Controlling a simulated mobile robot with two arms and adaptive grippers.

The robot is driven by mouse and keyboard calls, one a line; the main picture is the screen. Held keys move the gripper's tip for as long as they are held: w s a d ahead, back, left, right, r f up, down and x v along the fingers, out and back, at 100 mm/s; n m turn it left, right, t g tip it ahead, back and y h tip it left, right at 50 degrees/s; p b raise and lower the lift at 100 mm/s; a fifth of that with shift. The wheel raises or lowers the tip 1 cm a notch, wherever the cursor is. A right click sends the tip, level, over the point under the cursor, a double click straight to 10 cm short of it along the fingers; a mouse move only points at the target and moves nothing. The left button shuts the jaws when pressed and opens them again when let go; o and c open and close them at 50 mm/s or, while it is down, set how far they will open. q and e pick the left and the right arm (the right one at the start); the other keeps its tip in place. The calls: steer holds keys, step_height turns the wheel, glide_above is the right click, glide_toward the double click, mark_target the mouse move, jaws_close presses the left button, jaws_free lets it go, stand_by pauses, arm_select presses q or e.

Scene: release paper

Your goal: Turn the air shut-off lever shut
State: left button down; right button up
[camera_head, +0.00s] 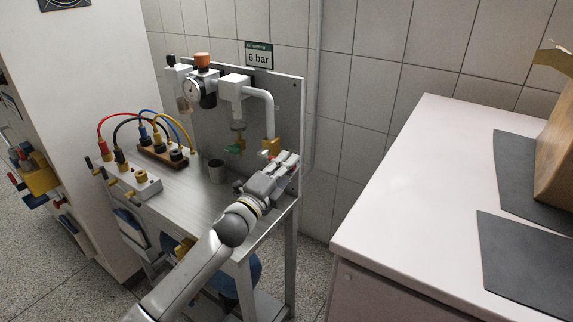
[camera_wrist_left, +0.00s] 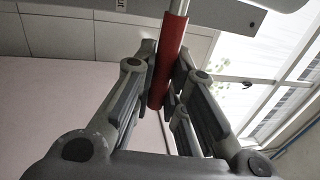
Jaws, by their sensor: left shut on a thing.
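The air shut-off lever shows as a red handle (camera_wrist_left: 168,60) on a metal stem in the left wrist view. In the head view a small red bit of the lever (camera_head: 265,153) shows just under the brass valve body (camera_head: 270,145), at the lower end of the white pipe (camera_head: 262,98). My left gripper (camera_head: 287,158) is at the valve, and its fingers (camera_wrist_left: 165,85) are shut on the red handle from both sides. The fingers hide most of the lever in the head view. My right gripper is out of view.
A sign (camera_head: 258,55) reads 6 bar. A pale counter (camera_head: 420,190) with dark mats (camera_head: 530,258) stands at right.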

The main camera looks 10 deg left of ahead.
arm_select(q)
steer(key=shift+f, duration=0.15)
steer(key=c, duration=1.5)
jaws_free()
steer(key=shift+o, duration=0.2)
steer(key=v, duration=1.2)
